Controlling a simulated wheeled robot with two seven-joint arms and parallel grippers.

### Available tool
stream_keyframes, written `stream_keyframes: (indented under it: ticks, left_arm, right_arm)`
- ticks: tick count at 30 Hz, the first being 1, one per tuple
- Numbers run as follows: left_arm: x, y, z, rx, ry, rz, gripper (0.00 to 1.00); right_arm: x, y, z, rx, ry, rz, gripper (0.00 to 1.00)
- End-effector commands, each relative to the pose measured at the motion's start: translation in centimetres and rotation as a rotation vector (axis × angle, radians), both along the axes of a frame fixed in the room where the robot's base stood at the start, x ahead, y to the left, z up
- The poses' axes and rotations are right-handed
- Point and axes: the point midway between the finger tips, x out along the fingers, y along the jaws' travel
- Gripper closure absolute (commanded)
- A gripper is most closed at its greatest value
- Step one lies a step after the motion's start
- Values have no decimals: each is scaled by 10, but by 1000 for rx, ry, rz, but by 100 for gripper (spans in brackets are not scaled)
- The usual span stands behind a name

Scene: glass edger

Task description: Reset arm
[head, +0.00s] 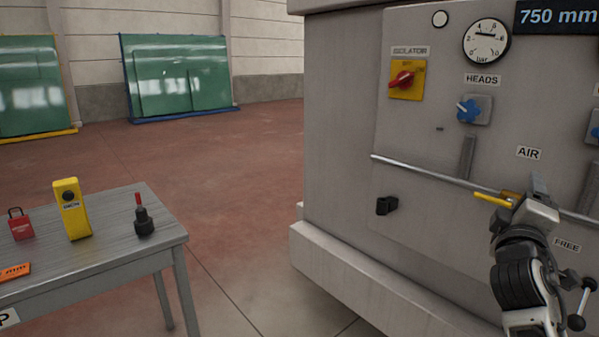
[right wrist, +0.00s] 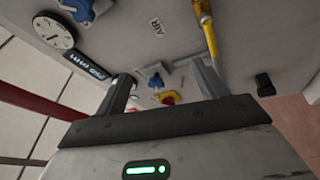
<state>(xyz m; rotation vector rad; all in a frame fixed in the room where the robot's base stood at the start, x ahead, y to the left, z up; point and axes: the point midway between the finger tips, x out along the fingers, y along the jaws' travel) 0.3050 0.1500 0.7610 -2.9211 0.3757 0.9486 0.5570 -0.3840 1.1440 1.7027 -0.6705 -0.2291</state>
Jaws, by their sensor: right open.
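My right gripper (head: 527,190) is in front of the grey machine panel (head: 440,150), under the AIR label (head: 528,153). A yellow lever (head: 492,199) shows just left of it, partly hidden by the gripper. In the right wrist view my right gripper (right wrist: 164,88) has its fingers wide apart with nothing held between them. The yellow lever (right wrist: 205,38) lies beyond the fingertips there; I cannot tell whether they touch it. My left gripper is not in view.
The panel carries a red and yellow isolator switch (head: 404,80), a blue knob (head: 473,109), a pressure gauge (head: 486,41), a horizontal rail (head: 430,174) and a black bracket (head: 386,205). A grey table (head: 110,240) stands at the left. The floor between is clear.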

Motion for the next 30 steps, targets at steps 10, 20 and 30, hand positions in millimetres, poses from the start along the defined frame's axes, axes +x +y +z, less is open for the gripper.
stream_keyframes:
  ticks: [10,20,30]
  left_arm:
    - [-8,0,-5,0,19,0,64]
    - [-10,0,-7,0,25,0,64]
    - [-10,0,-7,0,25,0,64]
  right_arm:
    - [-9,-141,-59,-384,347,-209,29]
    - [-40,-243,-53,-603,536,-365,29]
    - [-8,-206,-97,30,280,3,29]
